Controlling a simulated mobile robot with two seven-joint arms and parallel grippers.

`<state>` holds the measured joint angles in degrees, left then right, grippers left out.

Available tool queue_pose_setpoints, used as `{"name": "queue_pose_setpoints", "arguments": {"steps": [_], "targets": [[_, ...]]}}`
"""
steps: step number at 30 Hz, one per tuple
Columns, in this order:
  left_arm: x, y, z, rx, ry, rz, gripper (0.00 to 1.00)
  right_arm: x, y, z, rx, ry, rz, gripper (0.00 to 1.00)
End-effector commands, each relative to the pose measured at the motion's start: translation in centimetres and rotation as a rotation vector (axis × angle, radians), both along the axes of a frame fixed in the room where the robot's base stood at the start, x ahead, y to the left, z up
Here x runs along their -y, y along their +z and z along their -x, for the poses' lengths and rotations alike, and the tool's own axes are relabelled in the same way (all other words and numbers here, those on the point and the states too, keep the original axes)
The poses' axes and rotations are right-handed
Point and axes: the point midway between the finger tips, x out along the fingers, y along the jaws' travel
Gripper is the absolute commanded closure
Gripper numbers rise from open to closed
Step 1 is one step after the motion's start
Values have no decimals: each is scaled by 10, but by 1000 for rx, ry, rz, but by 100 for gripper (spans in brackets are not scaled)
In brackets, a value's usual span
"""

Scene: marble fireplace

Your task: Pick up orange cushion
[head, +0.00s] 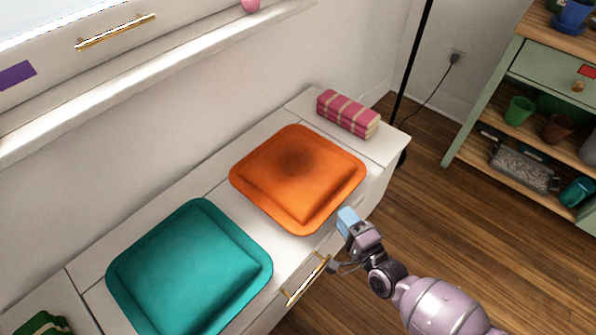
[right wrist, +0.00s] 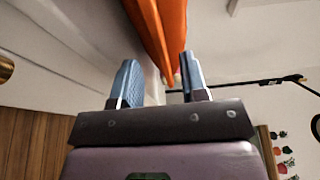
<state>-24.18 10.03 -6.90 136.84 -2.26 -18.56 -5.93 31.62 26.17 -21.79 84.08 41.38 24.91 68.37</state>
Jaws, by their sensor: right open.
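The orange cushion (head: 297,178) lies flat on the white bench below the wall, between a teal cushion and a pink striped bundle. My right gripper (head: 347,220) is at the cushion's lower right corner, by the bench's front edge. In the right wrist view the orange cushion (right wrist: 163,35) shows above and between the two blue fingertips of the gripper (right wrist: 158,82). The jaws are apart, and no grip on the cushion shows. Whether a finger touches the cushion cannot be told. My left gripper is not in view.
The teal cushion (head: 188,270) lies to the left on the white bench (head: 283,243). The pink bundle (head: 347,113) sits at the bench's far end. A gold handle (head: 305,280) sticks out from the bench front. A green shelf (head: 492,130) stands at right, with open wooden floor before it.

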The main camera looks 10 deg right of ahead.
Motion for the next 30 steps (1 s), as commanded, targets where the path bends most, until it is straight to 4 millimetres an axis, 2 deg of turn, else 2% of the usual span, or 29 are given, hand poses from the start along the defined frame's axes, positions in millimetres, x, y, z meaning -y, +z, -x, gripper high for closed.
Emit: {"name": "queue_pose_setpoints", "arguments": {"steps": [4, 9, 18, 26, 30], "targets": [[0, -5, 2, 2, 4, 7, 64, -12, -2, -18, -4, 0, -2, 60], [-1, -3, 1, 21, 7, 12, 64, -17, -1, -34, -3, -1, -1, 60], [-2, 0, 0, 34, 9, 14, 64, -17, 1, -38, -1, 0, 0, 60], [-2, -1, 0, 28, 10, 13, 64, -17, 0, -38, -1, 0, 0, 99], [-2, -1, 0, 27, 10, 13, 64, -17, 0, -37, -1, 0, 0, 100]]}}
